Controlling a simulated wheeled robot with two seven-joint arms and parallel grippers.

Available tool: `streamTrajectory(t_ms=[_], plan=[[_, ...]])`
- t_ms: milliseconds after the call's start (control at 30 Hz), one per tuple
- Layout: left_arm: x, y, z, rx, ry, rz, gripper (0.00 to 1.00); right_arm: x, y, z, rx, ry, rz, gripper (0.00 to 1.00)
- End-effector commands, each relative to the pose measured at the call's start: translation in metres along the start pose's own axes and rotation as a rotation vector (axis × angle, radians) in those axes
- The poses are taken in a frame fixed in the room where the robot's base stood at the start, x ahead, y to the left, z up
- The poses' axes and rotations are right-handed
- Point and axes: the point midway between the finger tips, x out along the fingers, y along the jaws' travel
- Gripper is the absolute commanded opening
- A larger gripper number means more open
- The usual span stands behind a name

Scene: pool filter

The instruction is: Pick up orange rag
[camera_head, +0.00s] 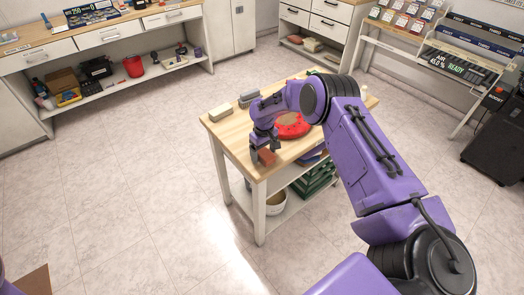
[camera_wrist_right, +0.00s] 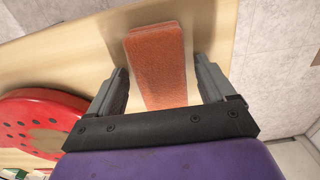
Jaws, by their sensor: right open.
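The orange rag (camera_wrist_right: 158,50) looks like a thick rectangular block and lies on the wooden table top (camera_wrist_right: 60,65), near its edge. In the head view the rag (camera_head: 266,157) is at the table's near corner, partly hidden by my gripper. My right gripper (camera_wrist_right: 162,78) is open, with one finger on each side of the rag's near part. A gap shows between each finger and the rag in the wrist view. In the head view my right gripper (camera_head: 265,143) is just above the rag. My left gripper is not in view.
A red round object (camera_head: 292,127) with dark spots lies on the table beside my arm. A brush (camera_head: 249,98) and a tan block (camera_head: 221,113) are at the left edge. A white bucket (camera_head: 274,203) and green crates (camera_head: 314,180) are below.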

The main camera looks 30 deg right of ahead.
Motion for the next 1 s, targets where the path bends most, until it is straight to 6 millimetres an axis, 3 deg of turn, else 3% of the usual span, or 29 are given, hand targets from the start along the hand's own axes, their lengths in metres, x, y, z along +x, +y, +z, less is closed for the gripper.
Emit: streamTrajectory(t_ms=[233,400,767,933,1000], plan=[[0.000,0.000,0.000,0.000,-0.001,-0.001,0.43,0.004,-0.001,-0.001,-0.001,0.002,-0.001,0.83],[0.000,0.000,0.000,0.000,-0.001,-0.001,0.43,0.003,-0.001,-0.001,-0.001,0.002,-0.001,0.28],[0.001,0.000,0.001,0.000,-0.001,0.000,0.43,0.000,-0.001,-0.001,-0.001,0.001,-0.001,0.28],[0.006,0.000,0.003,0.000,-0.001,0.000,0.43,-0.026,-0.001,-0.002,0.000,0.005,-0.002,0.28],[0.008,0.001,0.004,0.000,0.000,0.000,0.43,-0.041,-0.004,0.009,-0.001,0.004,-0.002,0.28]])
